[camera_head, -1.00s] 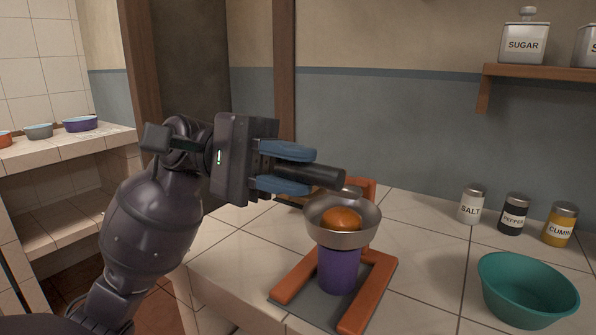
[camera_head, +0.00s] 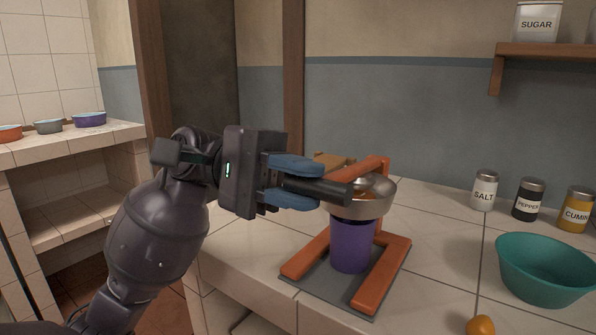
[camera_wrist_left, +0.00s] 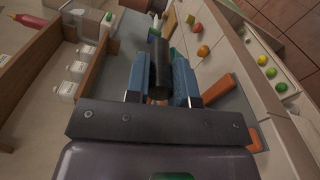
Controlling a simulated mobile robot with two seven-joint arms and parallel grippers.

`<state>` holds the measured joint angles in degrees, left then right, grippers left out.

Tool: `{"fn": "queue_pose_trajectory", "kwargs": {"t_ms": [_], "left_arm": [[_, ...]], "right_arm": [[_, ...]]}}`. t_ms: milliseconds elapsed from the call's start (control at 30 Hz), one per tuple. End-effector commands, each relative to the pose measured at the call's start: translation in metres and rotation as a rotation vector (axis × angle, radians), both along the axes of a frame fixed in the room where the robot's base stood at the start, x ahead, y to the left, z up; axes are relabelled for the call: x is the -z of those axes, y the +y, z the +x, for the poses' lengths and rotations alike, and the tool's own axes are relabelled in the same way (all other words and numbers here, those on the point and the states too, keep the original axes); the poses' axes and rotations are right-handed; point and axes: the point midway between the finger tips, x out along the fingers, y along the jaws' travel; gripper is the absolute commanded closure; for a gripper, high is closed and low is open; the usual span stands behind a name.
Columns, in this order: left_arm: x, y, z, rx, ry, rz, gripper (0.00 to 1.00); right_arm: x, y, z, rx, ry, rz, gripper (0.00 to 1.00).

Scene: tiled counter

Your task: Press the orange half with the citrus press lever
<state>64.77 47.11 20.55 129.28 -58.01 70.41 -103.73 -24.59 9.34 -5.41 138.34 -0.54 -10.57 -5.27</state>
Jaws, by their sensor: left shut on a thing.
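The citrus press stands on the counter, with an orange frame (camera_head: 380,275), a grey base and a metal bowl (camera_head: 372,210). Its lever is low, with the rounded metal pressing head (camera_head: 374,185) down in the bowl. The orange half is hidden under the head. A purple cup (camera_head: 352,247) stands upright below the bowl. My left gripper (camera_head: 319,185) is shut on the black lever handle (camera_head: 335,191), left of the bowl. In the left wrist view the handle (camera_wrist_left: 159,70) lies between the blue fingers. My right gripper is not in view.
A teal bowl (camera_head: 545,272) stands right of the press, with salt (camera_head: 485,191), pepper (camera_head: 528,200) and cumin (camera_head: 575,210) jars behind it. A small orange fruit (camera_head: 480,325) lies at the bottom edge. Tiles between press and bowl are clear.

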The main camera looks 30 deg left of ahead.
Motion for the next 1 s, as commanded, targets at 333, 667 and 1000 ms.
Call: {"fn": "queue_pose_trajectory", "kwargs": {"t_ms": [333, 667, 1000], "left_arm": [[-0.004, 0.001, 0.001, -0.007, -0.006, -0.003, 0.52], [-0.005, 0.009, 0.002, -0.01, -0.007, -0.004, 0.52], [-0.005, 0.067, 0.004, -0.01, -0.006, -0.005, 0.52]], "right_arm": [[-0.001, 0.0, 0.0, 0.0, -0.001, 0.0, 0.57], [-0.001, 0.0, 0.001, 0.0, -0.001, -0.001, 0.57], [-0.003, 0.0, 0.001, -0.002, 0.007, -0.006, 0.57]]}}
